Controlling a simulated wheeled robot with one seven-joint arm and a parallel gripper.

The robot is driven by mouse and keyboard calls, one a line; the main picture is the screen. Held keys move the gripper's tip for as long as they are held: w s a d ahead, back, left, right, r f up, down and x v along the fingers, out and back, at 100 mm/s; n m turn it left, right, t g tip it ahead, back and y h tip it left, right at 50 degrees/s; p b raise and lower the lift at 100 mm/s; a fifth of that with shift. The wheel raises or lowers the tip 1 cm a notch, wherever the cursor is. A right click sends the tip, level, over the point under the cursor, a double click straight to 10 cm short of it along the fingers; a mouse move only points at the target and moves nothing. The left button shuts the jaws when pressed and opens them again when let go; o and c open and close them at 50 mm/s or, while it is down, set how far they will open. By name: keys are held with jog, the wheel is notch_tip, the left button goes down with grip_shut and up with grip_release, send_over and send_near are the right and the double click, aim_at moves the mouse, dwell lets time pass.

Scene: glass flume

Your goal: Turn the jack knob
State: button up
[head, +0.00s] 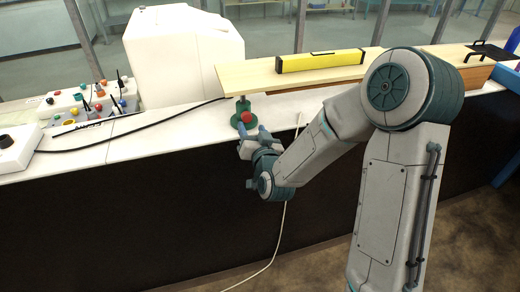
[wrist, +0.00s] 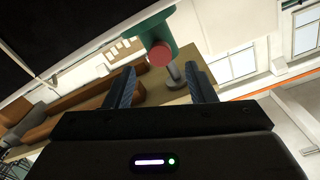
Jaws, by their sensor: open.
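The jack is a small green stand with a red knob (head: 246,117) on its front, under the left end of a wooden board (head: 300,76). In the wrist view the red knob (wrist: 160,54) faces the camera, with the green jack body (wrist: 150,32) around and behind it and a grey post below. My gripper (head: 256,134) is just in front of the jack at the counter edge. In the wrist view its two blue fingers (wrist: 162,88) are apart, and the knob appears between and just beyond their tips. Nothing is held. I cannot tell the exact gap to the knob.
A yellow spirit level (head: 320,61) lies on the board. A white block-like housing (head: 183,55) stands behind the counter (head: 150,137) to the left. A control box (head: 90,103) with coloured knobs, black cable and a pale hanging cord (head: 283,222) are nearby.

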jog(key=b+v, duration=0.6)
jog(key=b, duration=0.1)
jog(key=shift+s+b, duration=0.15)
jog(key=shift+b, duration=0.65)
jog(key=b+v, duration=0.2)
jog(key=b, duration=0.2)
jog(key=shift+b, duration=0.35)
jog(key=shift+r, duration=0.1)
